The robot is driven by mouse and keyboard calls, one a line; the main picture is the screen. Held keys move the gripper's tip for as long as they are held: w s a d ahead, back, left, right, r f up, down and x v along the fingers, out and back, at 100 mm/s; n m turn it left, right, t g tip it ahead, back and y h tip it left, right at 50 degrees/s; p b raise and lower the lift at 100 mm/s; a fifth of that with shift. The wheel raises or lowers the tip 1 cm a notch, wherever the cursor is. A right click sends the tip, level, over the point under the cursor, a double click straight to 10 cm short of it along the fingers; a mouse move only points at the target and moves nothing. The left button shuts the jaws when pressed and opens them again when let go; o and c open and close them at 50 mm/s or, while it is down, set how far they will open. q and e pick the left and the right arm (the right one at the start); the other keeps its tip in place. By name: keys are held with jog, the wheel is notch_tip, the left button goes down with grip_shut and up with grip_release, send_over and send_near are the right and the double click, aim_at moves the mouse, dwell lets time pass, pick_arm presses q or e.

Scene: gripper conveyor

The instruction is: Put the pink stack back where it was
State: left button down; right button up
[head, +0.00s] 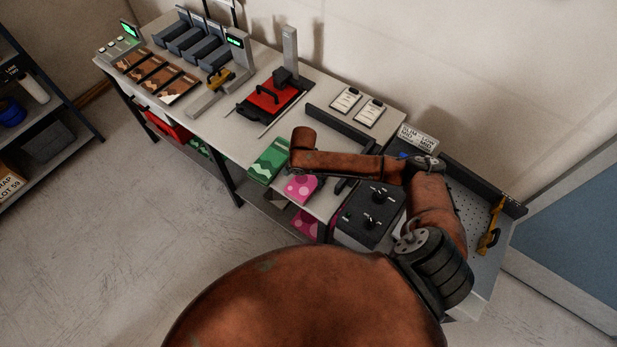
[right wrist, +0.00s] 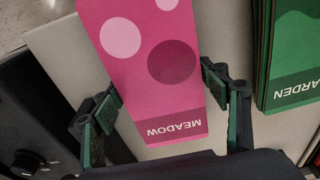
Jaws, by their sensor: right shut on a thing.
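The pink stack (head: 300,188) with pale and dark dots and the word MEADOW lies at the front edge of the bench in the head view, partly hidden by my right arm. In the right wrist view the pink stack (right wrist: 160,75) runs between the two fingers of my right gripper (right wrist: 162,90), which is shut on it near its labelled end. I cannot tell whether the stack touches the bench top. My left gripper is not in view.
A green stack (head: 269,161) lies just left of the pink one; its label shows in the right wrist view (right wrist: 297,60). A black control box (head: 368,213) with knobs is on the right. More pink material (head: 305,223) is below the bench top. A red press (head: 270,98) stands farther left.

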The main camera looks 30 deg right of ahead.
aim_at(306, 180)
jog(key=o, duration=1.8)
notch_tip(306, 180, up, 12)
jog(key=a+p, duration=0.1)
jog(key=shift+s+a, duration=0.2)
jog(key=shift+s, duration=0.1)
